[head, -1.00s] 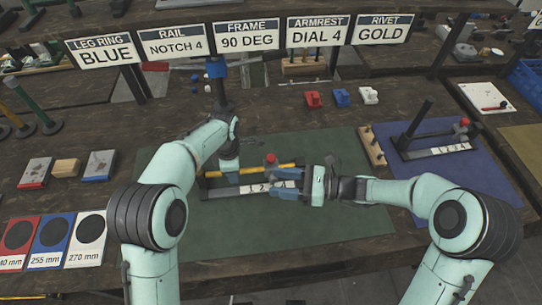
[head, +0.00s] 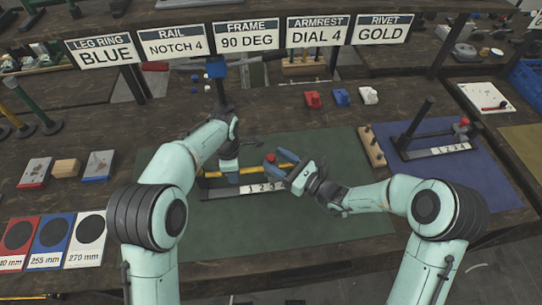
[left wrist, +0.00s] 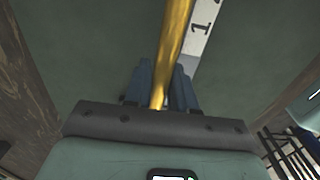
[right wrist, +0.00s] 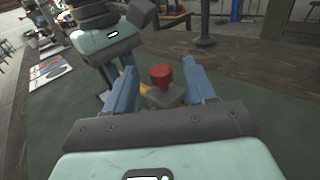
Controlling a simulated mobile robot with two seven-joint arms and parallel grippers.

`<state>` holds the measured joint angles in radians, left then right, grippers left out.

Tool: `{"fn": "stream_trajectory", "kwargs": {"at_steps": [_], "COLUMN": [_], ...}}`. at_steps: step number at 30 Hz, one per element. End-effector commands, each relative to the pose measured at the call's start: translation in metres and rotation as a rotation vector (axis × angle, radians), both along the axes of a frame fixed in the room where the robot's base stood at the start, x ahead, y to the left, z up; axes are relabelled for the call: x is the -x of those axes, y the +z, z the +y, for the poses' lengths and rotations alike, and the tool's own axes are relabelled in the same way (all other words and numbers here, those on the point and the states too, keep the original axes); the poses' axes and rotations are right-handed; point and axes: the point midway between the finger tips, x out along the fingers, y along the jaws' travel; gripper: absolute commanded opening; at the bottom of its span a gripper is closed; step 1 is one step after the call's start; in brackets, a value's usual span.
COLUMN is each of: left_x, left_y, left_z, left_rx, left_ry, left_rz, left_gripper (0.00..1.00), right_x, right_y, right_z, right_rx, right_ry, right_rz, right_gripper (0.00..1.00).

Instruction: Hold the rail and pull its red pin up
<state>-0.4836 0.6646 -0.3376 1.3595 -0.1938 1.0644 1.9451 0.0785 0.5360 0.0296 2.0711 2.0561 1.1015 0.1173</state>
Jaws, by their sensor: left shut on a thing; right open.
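The rail lies on the green mat, with a yellow bar (head: 214,174) and a white numbered strip (head: 262,187). My left gripper (left wrist: 168,85) is shut on the yellow bar (left wrist: 176,40) of the rail, near its left end in the head view. The red pin (head: 270,157) stands up from a grey block on the rail; it also shows in the right wrist view (right wrist: 162,75). My right gripper (right wrist: 160,82) is open, with its blue fingers on either side of the red pin. I cannot tell whether they touch it.
The green mat (head: 330,225) is clear in front of the rail. A wooden peg block (head: 371,147) and a second rail on a blue mat (head: 480,190) are at right. Red, blue and white pieces (head: 341,97) lie behind. Signs (head: 178,42) hang above.

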Motion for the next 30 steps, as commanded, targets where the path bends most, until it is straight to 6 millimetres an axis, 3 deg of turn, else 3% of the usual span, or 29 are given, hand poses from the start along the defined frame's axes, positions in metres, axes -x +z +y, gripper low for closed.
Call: {"fn": "stream_trajectory", "kwargs": {"at_steps": [6, 16, 17, 21, 22, 26, 30], "left_x": [-0.001, -0.001, -0.001, -0.001, -0.001, -0.001, -0.001], "left_y": [0.001, 0.001, 0.001, 0.001, 0.001, 0.001, 0.001], "left_z": [0.000, 0.000, 0.000, 0.000, 0.000, 0.000, 0.000], "left_rx": [0.002, 0.002, 0.002, 0.002, 0.002, 0.002, 0.001], "left_ry": [0.000, 0.000, 0.000, 0.000, 0.000, 0.000, 0.000], "left_rz": [-0.002, -0.002, -0.002, -0.002, -0.002, -0.002, -0.002], "left_gripper": [0.00, 0.00, 0.00, 0.00, 0.00, 0.00, 0.00], "right_x": [-0.015, -0.018, -0.018, -0.018, -0.018, -0.018, -0.018], "right_y": [0.000, 0.000, 0.000, 0.000, 0.000, 0.002, 0.017], "right_z": [0.018, 0.021, 0.021, 0.021, 0.021, 0.021, 0.020], "right_rx": [0.001, 0.001, 0.001, 0.001, 0.001, 0.000, -0.001], "right_ry": [0.000, 0.000, 0.000, 0.000, 0.000, 0.000, -0.001], "right_rz": [0.001, 0.001, 0.001, 0.001, 0.001, 0.000, -0.003], "right_gripper": [0.55, 0.55, 0.52, 0.06, 0.00, 0.00, 0.00]}}
